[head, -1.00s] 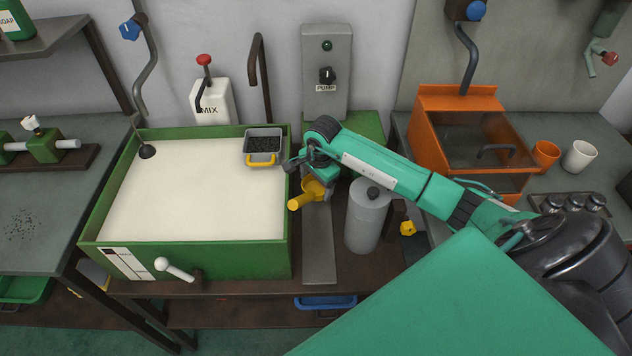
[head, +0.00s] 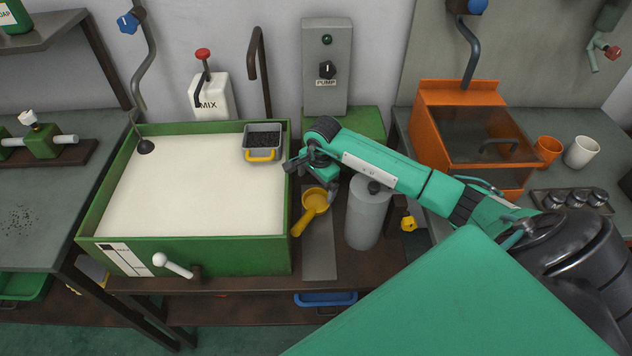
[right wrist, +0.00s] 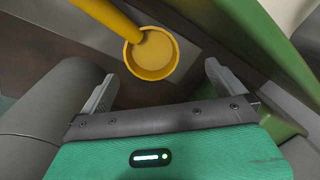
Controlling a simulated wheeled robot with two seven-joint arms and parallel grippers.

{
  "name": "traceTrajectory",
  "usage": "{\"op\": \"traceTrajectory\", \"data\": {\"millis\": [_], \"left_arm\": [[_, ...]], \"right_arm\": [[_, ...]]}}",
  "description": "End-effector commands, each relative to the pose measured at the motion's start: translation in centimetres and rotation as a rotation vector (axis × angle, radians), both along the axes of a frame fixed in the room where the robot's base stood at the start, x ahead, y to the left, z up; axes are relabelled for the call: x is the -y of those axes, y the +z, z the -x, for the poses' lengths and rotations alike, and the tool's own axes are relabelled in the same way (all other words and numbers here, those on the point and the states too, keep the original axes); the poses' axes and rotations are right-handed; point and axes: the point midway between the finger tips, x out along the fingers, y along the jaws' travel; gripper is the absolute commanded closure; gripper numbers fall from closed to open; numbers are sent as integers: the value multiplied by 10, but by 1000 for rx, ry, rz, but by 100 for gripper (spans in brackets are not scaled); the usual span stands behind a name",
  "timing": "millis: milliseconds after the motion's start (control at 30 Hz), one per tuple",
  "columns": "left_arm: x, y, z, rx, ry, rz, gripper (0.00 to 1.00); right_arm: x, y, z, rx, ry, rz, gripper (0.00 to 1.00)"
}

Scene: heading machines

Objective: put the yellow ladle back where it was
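The yellow ladle (head: 314,201) is over the narrow grey strip right of the green tank, its handle pointing toward the lower left. My right gripper (head: 328,188) is just above and beside the ladle's bowl. In the right wrist view the ladle (right wrist: 152,55) shows just beyond my right gripper (right wrist: 165,88), whose two fingers are spread wide with nothing between them. The bowl's round rim faces the camera and the handle runs off the top edge. I cannot tell exactly what the ladle rests on. My left gripper is not in view.
The green tank (head: 283,255) of pale liquid stands left, with a grey container of dark grains (head: 263,131) at its back right corner. A grey cylinder (head: 366,215) stands close right of the strip. The orange box (head: 425,140) is farther right.

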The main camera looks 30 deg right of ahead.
Motion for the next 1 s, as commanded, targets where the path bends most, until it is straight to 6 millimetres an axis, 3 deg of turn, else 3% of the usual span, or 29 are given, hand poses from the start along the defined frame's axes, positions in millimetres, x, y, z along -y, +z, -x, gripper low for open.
{"op": "traceTrajectory", "data": {"millis": [267,500,867,1000], "left_arm": [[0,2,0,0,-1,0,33],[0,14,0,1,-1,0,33],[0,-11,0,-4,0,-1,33],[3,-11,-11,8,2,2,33]], "right_arm": [[0,1,0,0,0,0,0],[0,20,0,3,0,0,0],[2,100,10,5,1,2,0],[2,120,14,2,1,1,0]]}}
